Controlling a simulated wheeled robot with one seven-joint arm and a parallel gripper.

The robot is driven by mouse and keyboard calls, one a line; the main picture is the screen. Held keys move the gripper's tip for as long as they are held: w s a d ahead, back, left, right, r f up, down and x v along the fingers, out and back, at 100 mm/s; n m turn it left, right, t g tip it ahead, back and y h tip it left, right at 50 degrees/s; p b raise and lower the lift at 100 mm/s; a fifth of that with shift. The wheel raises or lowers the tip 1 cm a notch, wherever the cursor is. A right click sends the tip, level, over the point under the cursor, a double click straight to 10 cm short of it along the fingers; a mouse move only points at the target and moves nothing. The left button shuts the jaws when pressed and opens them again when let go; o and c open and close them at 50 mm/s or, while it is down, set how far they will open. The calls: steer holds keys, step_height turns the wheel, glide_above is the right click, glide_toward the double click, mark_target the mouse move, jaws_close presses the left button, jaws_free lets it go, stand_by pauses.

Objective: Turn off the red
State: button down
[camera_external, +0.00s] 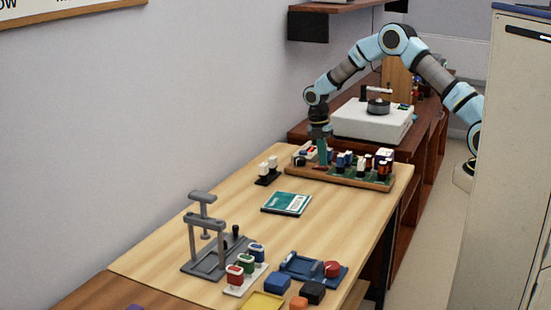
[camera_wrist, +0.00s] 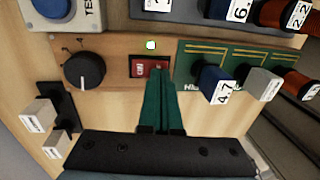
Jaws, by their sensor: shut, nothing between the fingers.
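A red rocker switch (camera_wrist: 138,67) with white markings sits in a dark frame on a wooden panel in the wrist view. In the external view my gripper (camera_external: 322,157) points down at the wooden panel (camera_external: 345,181) at the far end of the table.
A black knob (camera_wrist: 84,70) is left of the switch, and a blue button (camera_wrist: 52,8) is above that. A blue block labelled 4.7 (camera_wrist: 215,84) stands close to the right of my fingers. White-topped switches (camera_wrist: 40,112) are at lower left. A teal booklet (camera_external: 287,204) lies nearer on the table.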

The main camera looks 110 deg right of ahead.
mark_target(318, 166)
steer(key=shift+f, duration=0.2)
steer(key=shift+s+a+f+t+h+b, duration=0.25)
steer(key=shift+f+b, duration=0.2)
steer(key=shift+b, duration=0.3)
steer(key=shift+w+d+r, duration=0.1)
steer(key=shift+r, duration=0.1)
steer(key=shift+f, duration=0.1)
steer(key=shift+w+d+p, duration=0.6)
steer(key=shift+r, duration=0.2)
steer(key=r+p, duration=0.1)
steer(key=r, duration=0.1)
steer(key=r+p, duration=0.2)
steer(key=r, duration=0.1)
steer(key=shift+d+p, duration=0.2)
steer(key=shift+p, duration=0.1)
step_height(318, 166, up, 9)
steer(key=b, duration=0.3)
steer(key=shift+w+d, duration=0.15)
steer(key=shift+w, duration=0.15)
